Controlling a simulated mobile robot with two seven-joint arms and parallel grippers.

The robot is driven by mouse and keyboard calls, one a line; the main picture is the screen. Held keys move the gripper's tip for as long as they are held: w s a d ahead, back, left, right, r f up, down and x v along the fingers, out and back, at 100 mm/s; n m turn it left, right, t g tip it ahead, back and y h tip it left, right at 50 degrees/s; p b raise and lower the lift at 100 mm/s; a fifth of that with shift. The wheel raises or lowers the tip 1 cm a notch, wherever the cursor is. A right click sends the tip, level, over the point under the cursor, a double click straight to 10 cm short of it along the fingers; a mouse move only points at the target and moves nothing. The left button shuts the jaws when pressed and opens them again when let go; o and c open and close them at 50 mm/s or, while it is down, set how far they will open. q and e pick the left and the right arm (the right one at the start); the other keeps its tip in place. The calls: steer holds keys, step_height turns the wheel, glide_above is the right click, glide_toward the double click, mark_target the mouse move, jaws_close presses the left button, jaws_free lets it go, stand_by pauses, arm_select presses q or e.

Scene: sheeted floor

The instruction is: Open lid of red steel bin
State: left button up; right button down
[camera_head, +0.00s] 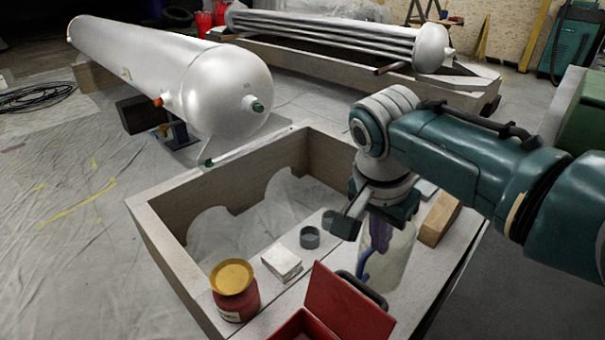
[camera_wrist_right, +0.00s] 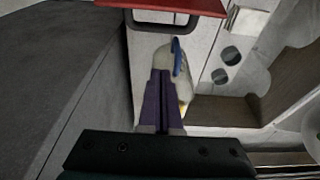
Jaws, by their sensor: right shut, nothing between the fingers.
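The red steel bin (camera_head: 300,328) is at the bottom edge of the head view, partly cut off. Its red lid (camera_head: 348,305) stands raised and tilted, with the bin's inside showing to its left. A dark handle (camera_head: 366,289) shows behind the lid. The wrist view shows part of the red lid (camera_wrist_right: 190,5) and the handle (camera_wrist_right: 160,27) at the top. My right gripper (camera_head: 375,240) points down beyond the lid, apart from it. Its purple fingers (camera_wrist_right: 163,75) are together and empty. My left gripper is not in view.
A pale translucent bottle (camera_head: 392,258) with a blue part stands close by my right fingers. A red jar with a yellow top (camera_head: 235,290), white blocks (camera_head: 282,262) and a grey cup (camera_head: 310,238) sit on the crate top (camera_head: 262,325). A wooden block (camera_head: 439,218) lies right.

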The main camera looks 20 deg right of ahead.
mark_target(361, 287)
steer(key=s+b+x, duration=0.1)
steer(key=b+x, duration=0.7)
steer(key=x, duration=0.2)
steer(key=a+r, duration=0.1)
steer(key=a+r+p, duration=0.1)
steer(key=a, duration=0.1)
steer(key=shift+s+a+r, duration=0.15)
steer(key=shift+s+a, duration=0.05)
steer(key=shift+s, duration=0.05)
steer(key=r+p, duration=0.1)
steer(key=p, duration=0.1)
steer(key=a+h+p, duration=0.1)
steer(key=p, duration=0.1)
steer(key=shift+s+a+r, duration=0.3)
steer(key=shift+r, duration=0.1)
steer(key=shift+s+a+f, duration=0.1)
steer(key=shift+a+f, duration=0.05)
steer(key=shift+t, duration=0.3)
